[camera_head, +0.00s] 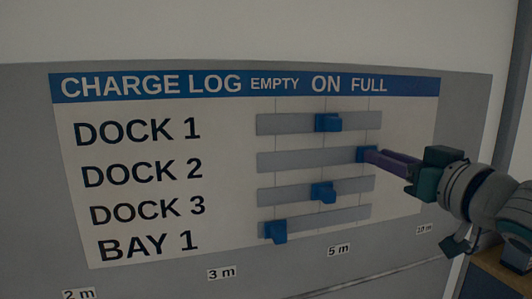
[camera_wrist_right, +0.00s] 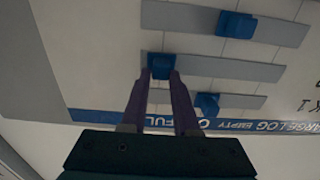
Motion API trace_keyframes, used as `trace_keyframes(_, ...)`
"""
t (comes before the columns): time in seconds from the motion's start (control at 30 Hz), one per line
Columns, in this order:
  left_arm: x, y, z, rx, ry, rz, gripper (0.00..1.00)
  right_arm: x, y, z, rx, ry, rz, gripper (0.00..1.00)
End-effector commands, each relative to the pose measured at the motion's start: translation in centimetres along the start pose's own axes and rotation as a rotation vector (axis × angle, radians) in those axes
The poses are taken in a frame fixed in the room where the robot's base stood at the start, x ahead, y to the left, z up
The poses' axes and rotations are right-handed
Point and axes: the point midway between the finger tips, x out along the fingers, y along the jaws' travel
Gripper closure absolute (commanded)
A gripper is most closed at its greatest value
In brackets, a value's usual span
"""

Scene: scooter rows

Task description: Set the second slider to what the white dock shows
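The charge log board (camera_head: 230,190) fills the middle of the head view, with columns EMPTY, ON and FULL. The second slider (camera_head: 366,154), in the DOCK 2 row, is a blue knob at the right end of its grey track (camera_head: 300,160), under FULL. My right gripper (camera_head: 371,155) is at this knob, coming from the right. In the right wrist view, its two purple fingers (camera_wrist_right: 161,77) flank the second slider (camera_wrist_right: 162,64) and appear shut on its sides. The white dock is not in view. My left gripper is not in view.
The DOCK 1 knob (camera_head: 328,122) and the DOCK 3 knob (camera_head: 323,191) sit around ON, just above and below the second track. The BAY 1 knob (camera_head: 274,231) is at EMPTY. Small distance labels, such as 5 m (camera_head: 338,250), lie below the rows.

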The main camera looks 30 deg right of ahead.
Motion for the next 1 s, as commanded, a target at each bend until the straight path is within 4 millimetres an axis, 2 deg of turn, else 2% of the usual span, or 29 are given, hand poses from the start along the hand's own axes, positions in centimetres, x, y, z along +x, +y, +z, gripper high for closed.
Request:
trace_keyframes(0.03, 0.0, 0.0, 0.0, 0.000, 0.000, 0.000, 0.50, 0.0, 0.5, 0.1, -0.003, -0.006, 0.014, 0.68)
trace_keyframes(0.27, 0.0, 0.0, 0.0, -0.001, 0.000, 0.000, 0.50, 0.0, 0.3, 0.1, -0.002, -0.005, 0.010, 0.43)
trace_keyframes(0.57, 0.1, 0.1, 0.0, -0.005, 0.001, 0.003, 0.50, -0.2, 0.2, 0.2, -0.001, -0.004, 0.006, 0.43)
trace_keyframes(0.77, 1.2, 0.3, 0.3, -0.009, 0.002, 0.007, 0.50, -2.6, 0.2, 0.5, -0.001, -0.006, 0.005, 0.43)
trace_keyframes(1.0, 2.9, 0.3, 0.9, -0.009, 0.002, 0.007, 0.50, -7.0, 0.2, 0.6, 0.000, -0.007, 0.007, 0.43)
